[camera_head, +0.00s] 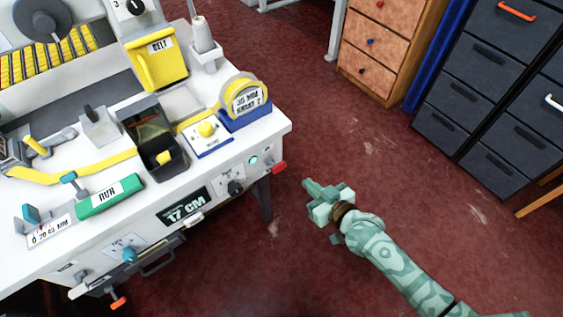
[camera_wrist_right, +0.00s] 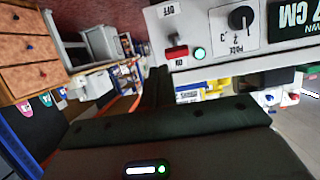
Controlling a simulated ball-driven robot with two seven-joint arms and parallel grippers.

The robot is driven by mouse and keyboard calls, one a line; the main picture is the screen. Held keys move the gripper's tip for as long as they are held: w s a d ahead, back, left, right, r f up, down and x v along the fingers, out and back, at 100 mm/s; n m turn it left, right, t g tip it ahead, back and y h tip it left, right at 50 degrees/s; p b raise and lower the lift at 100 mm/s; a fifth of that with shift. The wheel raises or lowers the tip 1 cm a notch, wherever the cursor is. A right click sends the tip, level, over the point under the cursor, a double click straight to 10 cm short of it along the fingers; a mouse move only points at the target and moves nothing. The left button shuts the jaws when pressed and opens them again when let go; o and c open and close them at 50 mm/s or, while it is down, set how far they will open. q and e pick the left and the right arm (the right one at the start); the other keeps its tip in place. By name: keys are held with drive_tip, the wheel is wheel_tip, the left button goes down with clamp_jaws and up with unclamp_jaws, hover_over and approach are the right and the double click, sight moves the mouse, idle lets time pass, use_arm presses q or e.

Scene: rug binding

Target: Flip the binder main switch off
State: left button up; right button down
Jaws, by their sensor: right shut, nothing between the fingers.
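The binder main switch is a red lever (camera_head: 279,168) at the right end of the front panel of the white binder (camera_head: 75,245). In the right wrist view, which is upside down, the red lever (camera_wrist_right: 176,52) lies by the ON label, away from the OFF label. A round green lamp (camera_wrist_right: 199,54) beside it looks lit; it also shows in the head view (camera_head: 253,160). My right gripper (camera_head: 308,185) is shut and empty, just right of and below the lever in the head view, apart from it over the floor. My left gripper is not in view.
A black knob (camera_head: 235,187) and a 17 CM display (camera_head: 185,206) sit left of the switch. A wooden drawer unit (camera_head: 390,45) and dark cabinets (camera_head: 475,100) stand at the back right. Red floor (camera_head: 400,165) is clear around my right arm.

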sight(283, 165)
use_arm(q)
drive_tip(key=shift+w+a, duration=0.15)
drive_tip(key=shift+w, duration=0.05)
use_arm(e)
wheel_tip(283, 165, up, 6)
drive_tip(key=a+y, duration=0.1)
drive_tip(key=a, duration=0.2)
drive_tip(key=shift+n+t, duration=0.4)
drive_tip(key=shift+w+f, duration=0.15)
